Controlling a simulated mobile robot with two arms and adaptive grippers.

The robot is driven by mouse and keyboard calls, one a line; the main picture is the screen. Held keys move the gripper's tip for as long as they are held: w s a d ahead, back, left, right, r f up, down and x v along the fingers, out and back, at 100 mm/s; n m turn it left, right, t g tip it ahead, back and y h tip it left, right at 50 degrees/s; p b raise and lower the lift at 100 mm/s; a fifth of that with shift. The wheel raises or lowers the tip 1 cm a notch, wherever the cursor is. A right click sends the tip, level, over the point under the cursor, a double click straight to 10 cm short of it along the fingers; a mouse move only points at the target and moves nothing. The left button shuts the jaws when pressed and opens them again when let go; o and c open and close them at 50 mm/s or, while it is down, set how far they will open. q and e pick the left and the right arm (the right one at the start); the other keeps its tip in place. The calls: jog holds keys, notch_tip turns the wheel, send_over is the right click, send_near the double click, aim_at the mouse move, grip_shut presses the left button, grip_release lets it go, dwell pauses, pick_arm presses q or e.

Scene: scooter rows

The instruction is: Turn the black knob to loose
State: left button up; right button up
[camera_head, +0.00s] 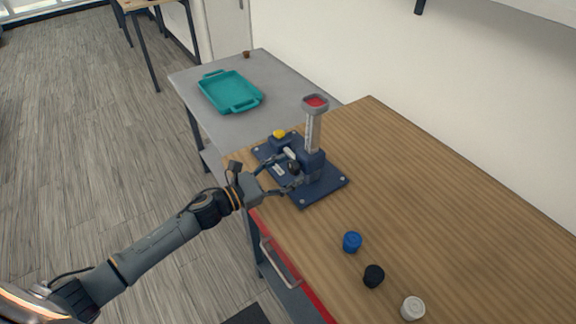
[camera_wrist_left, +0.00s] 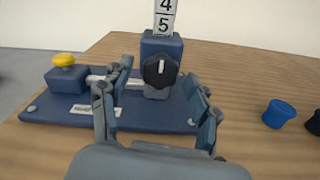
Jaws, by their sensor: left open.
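The black knob (camera_wrist_left: 160,71) is on the front of a dark blue fixture and has a white mark that stands about upright. In the head view the knob (camera_head: 294,167) shows small, between the fingers. The fixture has a blue base plate (camera_head: 322,190), a scaled column (camera_head: 313,132) with a red-topped head, and a yellow button (camera_wrist_left: 65,60). My left gripper (camera_head: 279,174) is open, with one finger on each side of the knob in the picture. In the left wrist view its fingers (camera_wrist_left: 158,100) are spread; contact with the knob cannot be told.
Blue (camera_head: 352,242), black (camera_head: 374,276) and white (camera_head: 413,308) caps stand on the wooden bench (camera_head: 440,210), right of the fixture. A teal tray (camera_head: 204,92) and a small brown object (camera_head: 246,54) are on the grey table (camera_head: 262,66). The bench's far right is clear.

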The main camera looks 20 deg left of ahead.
pick_arm(q)
jog(key=shift+w+d, duration=0.2)
jog(key=shift+w, duration=0.15)
pick_arm(e)
jog(key=shift+a+r, duration=0.15)
jog(key=shift+a, duration=0.15)
pick_arm(q)
jog(key=shift+c, duration=0.3)
jog(key=c, duration=1.1)
pick_arm(e)
jog(key=shift+d, duration=0.1)
